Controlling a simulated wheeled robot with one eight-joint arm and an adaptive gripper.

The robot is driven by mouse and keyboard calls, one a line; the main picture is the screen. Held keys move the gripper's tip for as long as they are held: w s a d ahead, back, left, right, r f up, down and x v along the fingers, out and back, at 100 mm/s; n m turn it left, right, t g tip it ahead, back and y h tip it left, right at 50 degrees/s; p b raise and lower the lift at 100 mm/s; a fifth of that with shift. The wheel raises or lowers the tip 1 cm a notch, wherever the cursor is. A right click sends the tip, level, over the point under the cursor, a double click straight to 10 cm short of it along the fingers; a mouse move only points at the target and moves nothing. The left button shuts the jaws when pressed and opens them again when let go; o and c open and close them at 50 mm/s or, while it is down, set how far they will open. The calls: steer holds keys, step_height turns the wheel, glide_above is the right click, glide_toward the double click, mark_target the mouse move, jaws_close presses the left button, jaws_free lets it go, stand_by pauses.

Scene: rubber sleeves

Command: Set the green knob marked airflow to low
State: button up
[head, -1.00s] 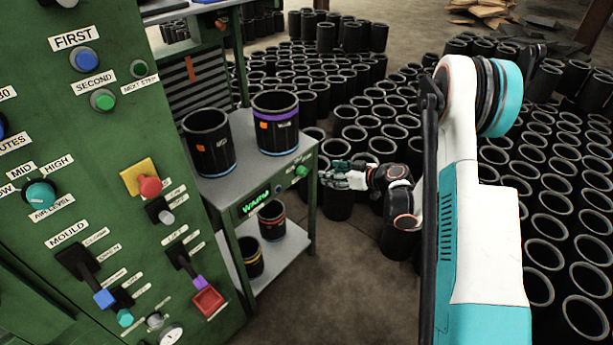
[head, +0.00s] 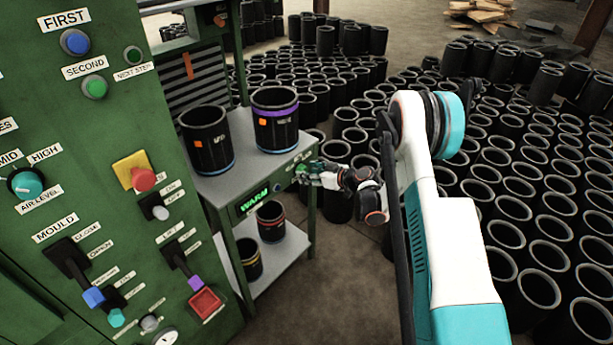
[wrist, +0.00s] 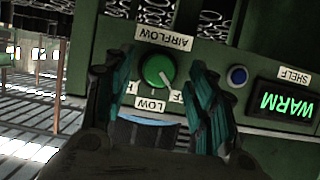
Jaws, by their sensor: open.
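The green airflow knob (wrist: 157,70) is on the cart's front panel, seen upside down in the wrist view. A white mark on it points down and right in that picture. The AIRFLOW label (wrist: 164,38) is above it and the LOW label (wrist: 151,104) below. Labels at the lower left and lower right are partly hidden by my fingers. My gripper (wrist: 158,88) is open, with one teal finger on each side of the knob in the picture. I cannot tell whether they touch it. In the head view my gripper (head: 306,172) is at the panel and hides the knob.
Black sleeves (head: 207,140) stand on the grey cart (head: 240,178). A green control panel (head: 110,215) is on the left. Many sleeves (head: 480,150) crowd the floor.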

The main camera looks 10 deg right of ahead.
steer(key=shift+x, duration=1)
steer(key=c, duration=1)
